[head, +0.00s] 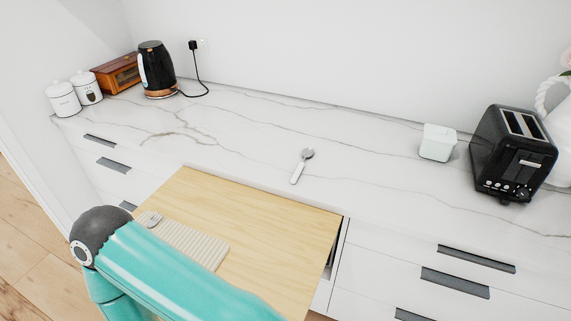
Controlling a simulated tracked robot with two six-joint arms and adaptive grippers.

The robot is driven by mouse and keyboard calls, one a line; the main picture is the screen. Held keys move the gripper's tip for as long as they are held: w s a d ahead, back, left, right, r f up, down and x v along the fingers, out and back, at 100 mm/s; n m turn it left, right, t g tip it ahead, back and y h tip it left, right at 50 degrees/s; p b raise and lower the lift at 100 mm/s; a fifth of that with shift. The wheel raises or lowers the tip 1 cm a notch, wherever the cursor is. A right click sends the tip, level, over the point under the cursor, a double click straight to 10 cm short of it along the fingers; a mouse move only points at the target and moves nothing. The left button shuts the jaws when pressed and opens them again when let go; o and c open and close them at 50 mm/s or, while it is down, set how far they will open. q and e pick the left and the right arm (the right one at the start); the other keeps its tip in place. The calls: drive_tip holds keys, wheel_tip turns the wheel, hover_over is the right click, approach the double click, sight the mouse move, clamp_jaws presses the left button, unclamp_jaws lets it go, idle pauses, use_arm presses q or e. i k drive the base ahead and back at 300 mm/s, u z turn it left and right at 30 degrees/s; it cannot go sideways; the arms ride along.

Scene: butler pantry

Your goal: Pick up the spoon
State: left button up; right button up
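The spoon (301,166) lies flat on the white marble countertop (250,126), near the middle of the head view. Its metal bowl points away from me and its pale handle points toward me. Nothing touches it. One of my teal arms crosses the lower left of the view, well short of the spoon. Neither gripper can be seen in this view.
A wooden board (270,222) juts out in front of the counter, with a ribbed beige object (196,244) on it. A black kettle (155,70) and canisters (64,98) stand at the left. Counter around the spoon is clear.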

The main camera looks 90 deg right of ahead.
sight(308, 152)
drive_tip(key=k, duration=1.1)
drive_tip(key=z, duration=1.25)
drive_tip(key=k, duration=0.95)
drive_tip(key=i, duration=0.9)
drive_tip(key=u, duration=0.05)
